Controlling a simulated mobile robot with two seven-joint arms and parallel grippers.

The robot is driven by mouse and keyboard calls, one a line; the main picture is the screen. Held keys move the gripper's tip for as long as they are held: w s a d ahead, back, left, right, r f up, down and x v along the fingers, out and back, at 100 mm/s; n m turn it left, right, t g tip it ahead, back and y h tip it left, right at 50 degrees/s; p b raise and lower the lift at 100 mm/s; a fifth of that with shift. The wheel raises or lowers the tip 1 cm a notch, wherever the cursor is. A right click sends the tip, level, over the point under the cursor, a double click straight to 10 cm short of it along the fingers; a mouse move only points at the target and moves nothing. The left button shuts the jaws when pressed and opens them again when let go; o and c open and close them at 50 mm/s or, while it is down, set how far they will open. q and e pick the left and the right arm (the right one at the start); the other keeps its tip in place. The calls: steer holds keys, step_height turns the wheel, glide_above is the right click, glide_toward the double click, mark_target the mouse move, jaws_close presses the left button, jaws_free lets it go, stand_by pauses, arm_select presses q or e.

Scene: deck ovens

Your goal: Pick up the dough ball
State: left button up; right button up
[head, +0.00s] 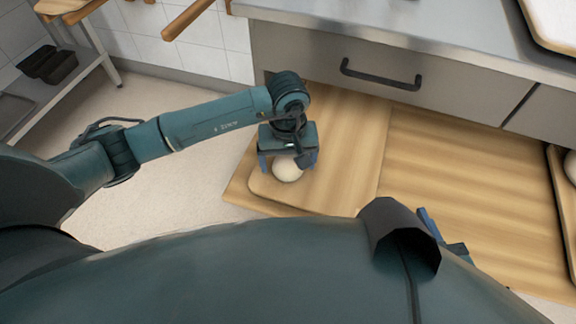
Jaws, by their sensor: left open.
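The pale, round dough ball (287,170) sits on a light wooden board (330,200) near the left end of the wooden worktop. My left gripper (288,163) is open right over the dough ball, pointing down, with one blue finger on each side of it. The gripper's body hides the ball's far part, and I cannot tell whether the fingers touch it. A blue piece of my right gripper (431,224) shows past my body. The rest of it is hidden, so its opening cannot be seen.
The wooden worktop (480,200) is bare right of the board. At the right edge, another board (556,185) carries a pale round item, partly cut off. A steel counter with a drawer handle (380,76) stands behind. A shelf (60,85) with dark tins stands far left.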

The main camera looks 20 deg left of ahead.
arm_select(q)
steer(key=shift+f, duration=0.15)
steer(key=c, duration=1)
steer(key=shift+c, duration=0.3)
